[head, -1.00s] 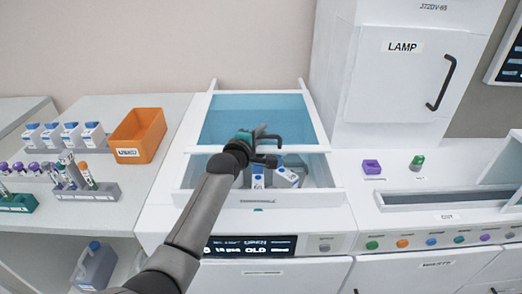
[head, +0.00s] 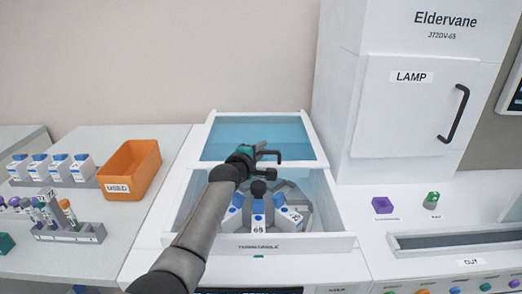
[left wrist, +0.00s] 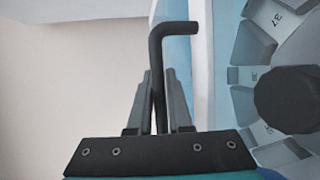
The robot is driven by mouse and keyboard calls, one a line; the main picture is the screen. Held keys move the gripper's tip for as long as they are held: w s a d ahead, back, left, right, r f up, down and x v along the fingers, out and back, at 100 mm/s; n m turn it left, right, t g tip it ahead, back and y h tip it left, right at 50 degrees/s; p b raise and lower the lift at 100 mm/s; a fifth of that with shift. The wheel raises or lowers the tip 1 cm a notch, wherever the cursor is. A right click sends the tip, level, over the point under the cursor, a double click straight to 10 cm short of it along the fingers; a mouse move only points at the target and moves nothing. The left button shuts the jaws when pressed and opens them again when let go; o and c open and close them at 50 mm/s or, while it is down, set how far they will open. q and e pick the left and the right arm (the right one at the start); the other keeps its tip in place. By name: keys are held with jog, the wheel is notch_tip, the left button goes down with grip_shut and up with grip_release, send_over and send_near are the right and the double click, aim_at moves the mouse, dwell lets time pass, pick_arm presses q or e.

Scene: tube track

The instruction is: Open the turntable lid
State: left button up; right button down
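The turntable lid (head: 232,135) is a blue see-through panel in a white frame, slid toward the back of the turntable bay. Its front part is uncovered, and the grey turntable (head: 292,196) with several white, blue-capped bottles (head: 257,222) shows there. My left gripper (head: 262,153) is at the lid's black handle (head: 278,156) near the lid's front edge. In the left wrist view the handle (left wrist: 176,28) runs down between the two grey fingers (left wrist: 158,100), which are closed on it. The turntable's dark hub (left wrist: 290,98) shows at the right there. My right gripper is out of view.
An orange bin (head: 133,168) and a rack of bottles stand on the left counter. The tall white lamp cabinet (head: 410,110) rises right of the bay.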

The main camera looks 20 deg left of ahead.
pick_arm(q)
jog(key=shift+o, duration=0.5)
jog(key=shift+s, duration=0.15)
jog(key=shift+s+a+r+p, duration=0.1)
jog(key=shift+s+r+p, duration=0.05)
jog(key=shift+s+p, duration=0.45)
jog(key=p+v, duration=0.4)
jog(key=v, duration=0.9)
jog(key=shift+s+r, duration=0.1)
jog(key=shift+s, duration=0.25)
